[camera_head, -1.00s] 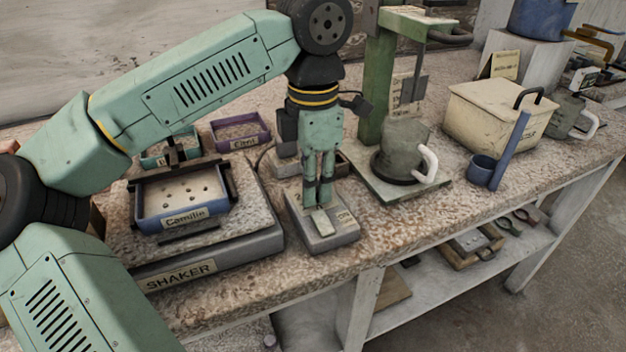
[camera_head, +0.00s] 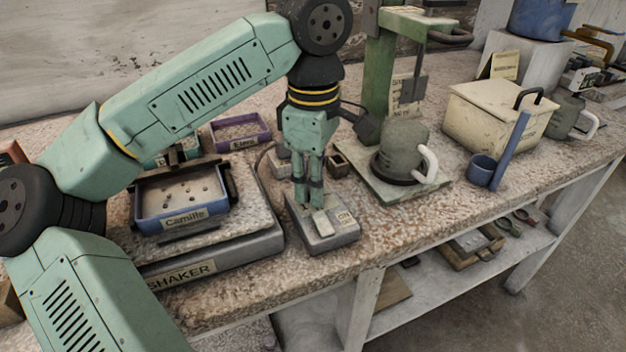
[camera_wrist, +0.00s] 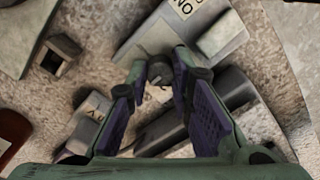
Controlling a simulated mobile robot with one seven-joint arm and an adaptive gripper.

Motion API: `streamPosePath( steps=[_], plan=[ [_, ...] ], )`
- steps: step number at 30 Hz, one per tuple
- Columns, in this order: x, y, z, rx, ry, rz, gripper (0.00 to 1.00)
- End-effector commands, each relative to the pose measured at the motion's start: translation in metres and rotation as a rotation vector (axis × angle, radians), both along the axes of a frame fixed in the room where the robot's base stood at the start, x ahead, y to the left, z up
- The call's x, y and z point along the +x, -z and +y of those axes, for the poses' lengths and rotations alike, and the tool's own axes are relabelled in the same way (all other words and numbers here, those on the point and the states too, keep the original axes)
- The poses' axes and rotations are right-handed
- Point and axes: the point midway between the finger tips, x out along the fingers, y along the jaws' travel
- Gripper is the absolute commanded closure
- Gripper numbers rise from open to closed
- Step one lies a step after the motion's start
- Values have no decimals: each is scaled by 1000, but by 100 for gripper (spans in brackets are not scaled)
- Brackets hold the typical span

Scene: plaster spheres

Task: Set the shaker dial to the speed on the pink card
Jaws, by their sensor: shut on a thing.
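The shaker (camera_head: 210,258) is a grey platform at the left, with the blue tray labelled Camille (camera_head: 184,222) on top. Its grey control box (camera_head: 330,236) stands to the right, with a pale switch and an ON label. My gripper (camera_head: 307,203) points down at the back left part of this box. In the wrist view its fingers (camera_wrist: 157,72) are shut on a small dark round knob (camera_wrist: 160,70), which looks like the dial. The fingers hide most of it, and its setting cannot be read. I cannot make out a pink card in either view.
A purple tray (camera_head: 240,132) lies behind the shaker. A green stand with a grey pitcher (camera_head: 402,152) is right of the control box. A cream lidded box (camera_head: 497,118) and a blue cup (camera_head: 483,171) stand farther right.

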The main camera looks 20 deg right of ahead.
Motion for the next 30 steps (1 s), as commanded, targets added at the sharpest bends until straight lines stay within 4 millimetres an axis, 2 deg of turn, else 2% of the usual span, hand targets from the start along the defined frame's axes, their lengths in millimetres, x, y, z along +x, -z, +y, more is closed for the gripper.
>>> streamPosePath(
  steps=[16,17,25,30],
  plan=[
    [-1,1,0,1,29,3,100],
    [-1,1,0,1,29,3,78],
    [-1,1,0,1,26,1,60],
    [-1,0,0,1,26,1,59]
  ],
)
